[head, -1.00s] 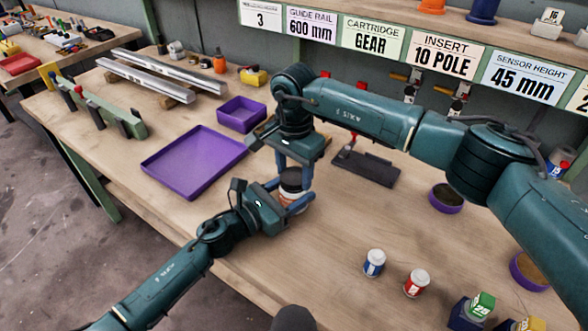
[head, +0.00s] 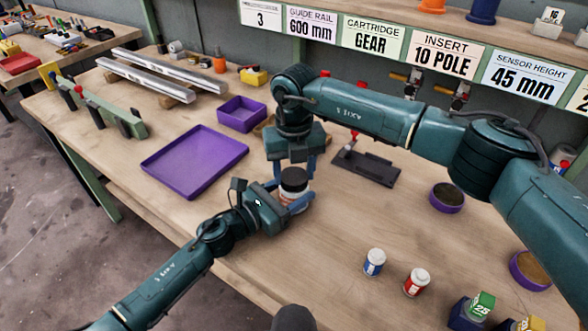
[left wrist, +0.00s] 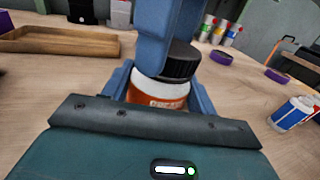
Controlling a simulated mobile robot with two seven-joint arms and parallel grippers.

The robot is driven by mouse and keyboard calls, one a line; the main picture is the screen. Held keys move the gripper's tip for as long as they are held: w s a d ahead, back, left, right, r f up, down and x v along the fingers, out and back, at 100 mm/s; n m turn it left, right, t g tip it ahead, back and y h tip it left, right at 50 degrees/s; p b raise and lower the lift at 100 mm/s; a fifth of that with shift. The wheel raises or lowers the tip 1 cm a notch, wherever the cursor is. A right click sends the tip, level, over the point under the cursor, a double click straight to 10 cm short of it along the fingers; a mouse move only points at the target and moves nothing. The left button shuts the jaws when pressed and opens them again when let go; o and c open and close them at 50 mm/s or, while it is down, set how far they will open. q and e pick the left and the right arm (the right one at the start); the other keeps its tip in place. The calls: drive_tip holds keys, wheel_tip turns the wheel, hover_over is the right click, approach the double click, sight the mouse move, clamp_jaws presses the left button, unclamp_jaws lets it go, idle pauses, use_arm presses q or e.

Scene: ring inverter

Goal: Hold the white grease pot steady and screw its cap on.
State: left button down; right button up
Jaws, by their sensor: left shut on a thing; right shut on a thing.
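The white grease pot (left wrist: 158,92), with an orange label, stands on the bench between the blue fingers of my left gripper (head: 284,198). The left gripper is shut on its body, and the left wrist view shows a finger on either side. The black cap (head: 294,177) sits on top of the pot; it also shows in the left wrist view (left wrist: 183,60). My right gripper (head: 292,170) points down from above and is shut on the cap. One of its fingers hides part of the cap in the left wrist view. The threads are hidden.
A purple tray (head: 243,151) and a small purple bin (head: 262,112) lie to the left. A dark fixture (head: 368,169) is behind right. A blue-labelled jar (head: 374,262) and a red-labelled jar (head: 416,282) stand front right. Bench between is clear.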

drive_tip(key=m, duration=0.4)
drive_tip(key=o, duration=1.2)
wheel_tip(320, 180, up, 12)
use_arm(q)
drive_tip(key=shift+c, duration=1.9)
unclamp_jaws()
